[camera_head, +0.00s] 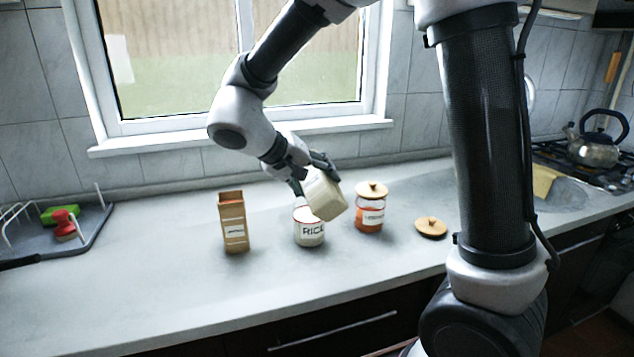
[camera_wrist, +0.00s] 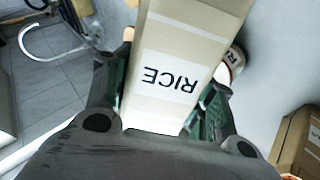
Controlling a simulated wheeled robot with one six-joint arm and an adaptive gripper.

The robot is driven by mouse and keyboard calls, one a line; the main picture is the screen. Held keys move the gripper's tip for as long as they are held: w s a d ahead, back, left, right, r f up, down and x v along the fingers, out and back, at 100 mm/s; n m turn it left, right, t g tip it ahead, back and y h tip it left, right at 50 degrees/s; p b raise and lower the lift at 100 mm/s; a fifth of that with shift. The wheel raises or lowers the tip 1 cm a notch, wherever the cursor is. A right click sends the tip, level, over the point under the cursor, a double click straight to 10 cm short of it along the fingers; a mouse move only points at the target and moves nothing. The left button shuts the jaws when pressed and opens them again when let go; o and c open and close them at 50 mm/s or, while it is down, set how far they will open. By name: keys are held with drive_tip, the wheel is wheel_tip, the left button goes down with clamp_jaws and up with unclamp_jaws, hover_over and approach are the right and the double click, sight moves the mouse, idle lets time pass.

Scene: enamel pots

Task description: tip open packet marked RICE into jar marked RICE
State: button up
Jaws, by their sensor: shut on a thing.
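The packet (camera_head: 324,196) is pale cream, and its RICE label faces the camera in the wrist view (camera_wrist: 185,50). My gripper (camera_head: 318,170) is shut on it and holds it tilted, right above the jar. The white enamel jar marked RICE (camera_head: 309,237) stands upright on the worktop, and the packet overlaps the right part of its rim. A bit of the jar also shows beside the packet in the wrist view (camera_wrist: 233,62). The packet's mouth and any rice falling are not visible, nor is the inside of the jar.
A brown open packet (camera_head: 234,228) stands left of the jar. A lidded orange-filled jar (camera_head: 369,212) stands right of it, with a loose wooden lid (camera_head: 431,227) farther right. A drying tray (camera_head: 70,236) is at far left. The worktop front is clear.

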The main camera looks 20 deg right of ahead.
wheel_tip(320, 180, up, 3)
drive_tip(key=m+t, duration=0.1)
drive_tip(key=t, duration=0.2)
drive_tip(key=shift+f+m, duration=0.2)
drive_tip(key=shift+m, duration=0.2)
drive_tip(key=r+m+t+h, duration=0.1)
drive_tip(key=r+t, duration=0.1)
drive_tip(key=shift+s+t, duration=0.1)
drive_tip(key=shift+t, duration=0.3)
wheel_tip(320, 180, up, 4)
drive_tip(key=m+t+h, duration=0.2)
drive_tip(key=m+t, duration=0.2)
